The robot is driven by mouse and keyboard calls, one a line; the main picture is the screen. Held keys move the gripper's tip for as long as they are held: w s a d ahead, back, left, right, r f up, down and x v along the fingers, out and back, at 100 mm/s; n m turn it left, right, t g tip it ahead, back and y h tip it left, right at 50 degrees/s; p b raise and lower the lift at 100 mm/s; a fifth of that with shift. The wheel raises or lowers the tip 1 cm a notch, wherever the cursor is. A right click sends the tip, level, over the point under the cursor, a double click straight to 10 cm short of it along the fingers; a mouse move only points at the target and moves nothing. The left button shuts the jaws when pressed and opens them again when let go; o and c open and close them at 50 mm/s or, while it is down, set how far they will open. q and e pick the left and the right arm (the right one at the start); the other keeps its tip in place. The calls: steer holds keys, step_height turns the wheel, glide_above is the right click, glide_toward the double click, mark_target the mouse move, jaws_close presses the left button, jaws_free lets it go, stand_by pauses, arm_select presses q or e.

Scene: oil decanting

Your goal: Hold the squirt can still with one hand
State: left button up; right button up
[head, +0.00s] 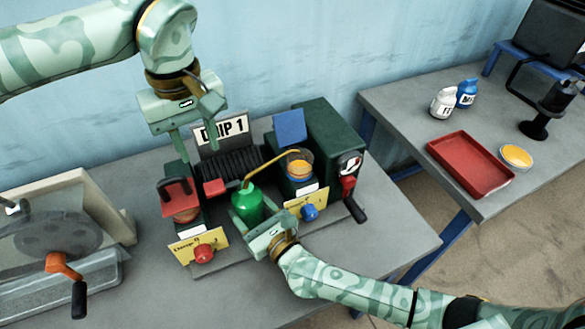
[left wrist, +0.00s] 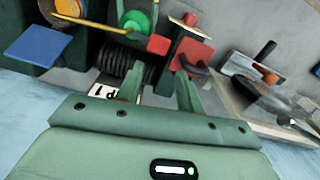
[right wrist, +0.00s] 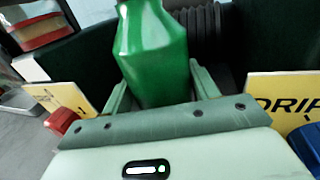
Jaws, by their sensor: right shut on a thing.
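The green squirt can (head: 247,203) stands upright at the front middle of the drip machine, its long brass spout (head: 270,165) reaching up and right to a round cup of amber oil (head: 299,164). My right gripper (head: 252,222) is shut on the can's body from the front. In the right wrist view the can (right wrist: 150,50) fills the space between the fingers. My left gripper (head: 190,142) hangs above the back left of the machine, its fingers apart and empty. In the left wrist view the left fingers (left wrist: 157,92) point toward the machine, and the can's top (left wrist: 135,22) shows beyond them.
The machine has a red flap (head: 177,193), red knob (head: 204,254), blue knob (head: 309,212) and a crank (head: 352,200) at its right. A grey device with an orange crank (head: 64,264) stands left. A red tray (head: 470,164) and bottles are on the right table.

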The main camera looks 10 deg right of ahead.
mark_target(212, 186)
arm_select(q)
steer(key=shift+r, duration=0.35)
steer(key=c, duration=0.7)
steer(key=shift+m, duration=0.8)
step_height(212, 186, up, 4)
steer(key=shift+r, duration=0.25)
jaws_close()
steer(key=shift+f, duration=0.1)
step_height(212, 186, down, 14)
steer(key=shift+r, duration=0.1)
